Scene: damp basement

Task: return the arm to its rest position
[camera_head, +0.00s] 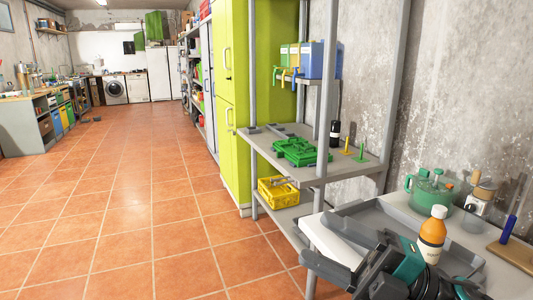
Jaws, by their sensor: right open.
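My right arm comes in from the bottom edge, in front of part of the table. My left arm and left gripper are out of view.
An orange bottle (431,240) stands close right of the gripper, near a grey tray (379,211). A green pot (430,190), a jar (479,203) and a wooden board (516,254) are farther right. A grey shelf (343,173) stands behind. Tiled floor (130,215) at left is clear.

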